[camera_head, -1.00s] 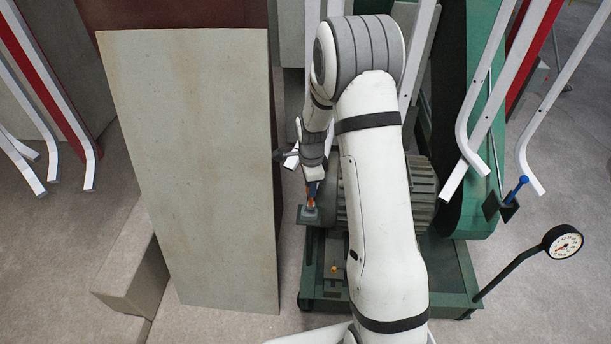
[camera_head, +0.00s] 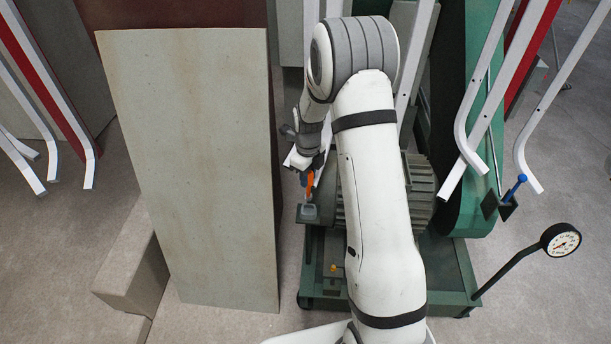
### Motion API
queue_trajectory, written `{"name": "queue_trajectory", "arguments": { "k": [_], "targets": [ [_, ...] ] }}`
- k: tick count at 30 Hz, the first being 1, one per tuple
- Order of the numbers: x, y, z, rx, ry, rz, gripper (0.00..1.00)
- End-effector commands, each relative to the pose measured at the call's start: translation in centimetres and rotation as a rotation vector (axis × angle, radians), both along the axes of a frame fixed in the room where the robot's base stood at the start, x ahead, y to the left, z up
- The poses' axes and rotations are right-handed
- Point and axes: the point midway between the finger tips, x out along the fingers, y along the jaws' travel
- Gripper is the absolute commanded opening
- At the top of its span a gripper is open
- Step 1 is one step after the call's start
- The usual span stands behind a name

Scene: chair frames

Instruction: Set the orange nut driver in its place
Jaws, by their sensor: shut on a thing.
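The orange nut driver (camera_head: 310,182) shows as a small orange piece just below my gripper (camera_head: 308,174), which is shut on it. The driver's lower end points down toward a small grey holder (camera_head: 308,212) on a dark bracket at the left of the green machine. I cannot tell whether its tip is inside the holder or just above it. The fingertips are small and partly hidden by my wrist.
A tall pale panel (camera_head: 195,170) stands close to the left of my gripper. A blue-handled tool (camera_head: 515,187) sits in a dark bracket at the right. A round dial (camera_head: 562,243) rises on a stalk. Bent white tubes (camera_head: 475,110) hang at the right.

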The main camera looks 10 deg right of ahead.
Motion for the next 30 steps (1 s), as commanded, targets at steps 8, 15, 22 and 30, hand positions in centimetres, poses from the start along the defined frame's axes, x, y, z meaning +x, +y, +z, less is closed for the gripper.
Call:
{"name": "queue_trajectory", "arguments": {
  "k": [8,15,22,30],
  "targets": [
    [0.0,0.0,-2.2,0.000,0.000,0.001,0.04],
    [0.0,-0.1,-4.3,0.000,0.000,0.000,0.04],
    [0.0,-0.1,-4.4,0.000,0.000,0.000,0.04],
    [0.0,-0.1,-4.4,0.000,0.000,0.000,0.04]
  ]
}}
